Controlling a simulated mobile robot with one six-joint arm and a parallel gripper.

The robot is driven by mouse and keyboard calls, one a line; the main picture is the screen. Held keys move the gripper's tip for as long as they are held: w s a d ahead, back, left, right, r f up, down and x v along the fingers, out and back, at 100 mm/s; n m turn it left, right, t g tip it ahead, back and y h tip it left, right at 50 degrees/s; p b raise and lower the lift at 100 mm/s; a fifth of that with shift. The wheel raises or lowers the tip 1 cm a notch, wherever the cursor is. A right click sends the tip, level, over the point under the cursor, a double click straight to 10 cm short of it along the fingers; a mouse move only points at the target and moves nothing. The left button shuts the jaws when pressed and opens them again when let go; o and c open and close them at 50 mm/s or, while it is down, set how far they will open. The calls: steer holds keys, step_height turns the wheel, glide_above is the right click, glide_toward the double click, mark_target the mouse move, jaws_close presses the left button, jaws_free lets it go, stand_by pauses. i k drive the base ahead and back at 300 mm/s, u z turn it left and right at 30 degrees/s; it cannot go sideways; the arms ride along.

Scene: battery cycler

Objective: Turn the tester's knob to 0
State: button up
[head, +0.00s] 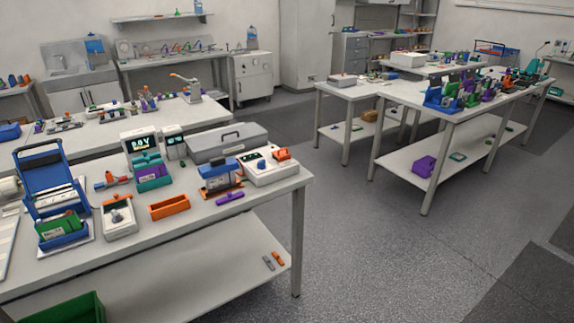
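A small white box (121,223) with a grey knob (116,216) on its top stands on the near bench, left of the middle. It looks like the tester; its knob's setting and any scale marks are too small to read. Behind it a dark display (140,145) shows greenish digits that look like 0.0 V. My gripper is not in view.
The near bench (215,219) also holds a blue frame (46,180), an orange tray (169,208), a blue-topped pack (220,174), a purple piece (230,197) and a grey toolbox (226,142). A green bin (66,310) is at lower left. The floor (400,265) to the right is clear.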

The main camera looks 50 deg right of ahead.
mark_target(261, 164)
steer(key=u, duration=1)
steer(key=k, duration=0.1)
steer(key=z, duration=2.3)
steer(key=k, duration=0.9)
steer(key=u, duration=0.15)
steer(key=i, duration=0.75)
